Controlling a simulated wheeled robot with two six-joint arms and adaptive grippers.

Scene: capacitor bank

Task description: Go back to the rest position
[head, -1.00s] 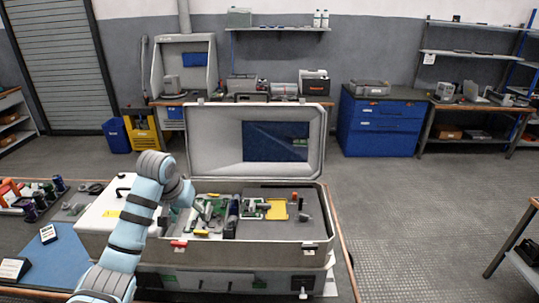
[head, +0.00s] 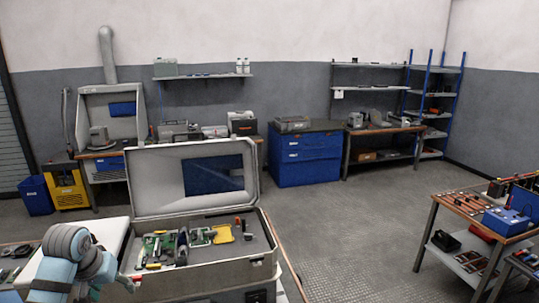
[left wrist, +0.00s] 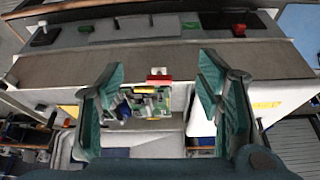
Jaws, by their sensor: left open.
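My left arm comes in at the lower left of the head view, in front of the open grey case (head: 262,268). Its gripper tips are not clear there. In the left wrist view my left gripper (left wrist: 160,95) is open, with its two green-lined fingers apart and nothing between them. Beyond the fingers a green circuit board (left wrist: 148,100) and a red latch (left wrist: 159,77) on the case show. My right gripper is not in view.
The case's lid (head: 150,185) stands up. Inside are tools and a yellow piece (head: 223,234). A bench with a blue box (head: 506,221) stands at the right. A blue drawer cabinet (head: 304,158) stands at the back, with open floor before it.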

